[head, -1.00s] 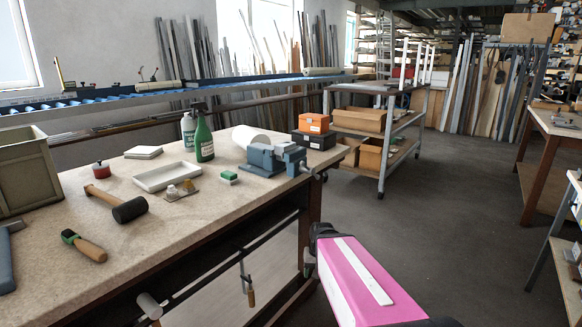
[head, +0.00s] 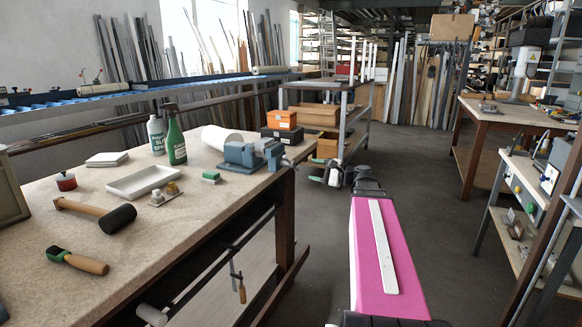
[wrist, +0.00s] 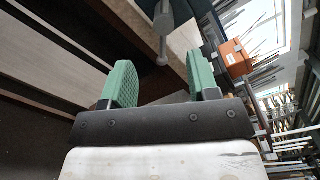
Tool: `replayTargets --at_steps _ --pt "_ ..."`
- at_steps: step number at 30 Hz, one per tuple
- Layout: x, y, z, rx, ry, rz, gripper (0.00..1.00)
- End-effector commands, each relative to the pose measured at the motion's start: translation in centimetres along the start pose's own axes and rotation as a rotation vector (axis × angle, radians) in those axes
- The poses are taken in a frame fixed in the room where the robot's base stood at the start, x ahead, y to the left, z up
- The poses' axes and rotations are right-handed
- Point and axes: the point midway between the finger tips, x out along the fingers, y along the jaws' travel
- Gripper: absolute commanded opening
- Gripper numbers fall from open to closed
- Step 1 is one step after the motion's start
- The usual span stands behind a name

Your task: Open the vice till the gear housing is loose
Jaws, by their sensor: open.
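The blue-grey vice (head: 240,155) stands at the right end of the workbench, its screw end and handle (head: 287,163) pointing right. I cannot clearly make out a gear housing in its jaws. A white cylinder (head: 217,138) lies just behind the vice. My gripper (head: 317,172) is off the bench's right edge, to the right of the handle and apart from it. In the wrist view my gripper (wrist: 163,88) is open, with two green pads and nothing between them. The grey handle bar (wrist: 162,40) with its round knob shows beyond the fingertips.
An orange box (head: 282,119) stands behind the vice. A shelf trolley (head: 346,115) stands beyond; floor (head: 425,220) at right is clear.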

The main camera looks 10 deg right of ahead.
Motion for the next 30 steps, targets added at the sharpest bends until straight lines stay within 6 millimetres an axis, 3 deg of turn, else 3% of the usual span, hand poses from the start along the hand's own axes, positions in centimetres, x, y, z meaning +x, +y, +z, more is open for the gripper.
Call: replayTargets --at_steps 7,21,30 --pt "1.6 -0.5 0.0 0.006 -0.007 -0.015 0.55" --pt "9.0 -0.6 0.0 0.006 -0.006 -0.013 0.55" --pt "10.6 -0.6 0.1 0.005 -0.004 -0.013 0.55"
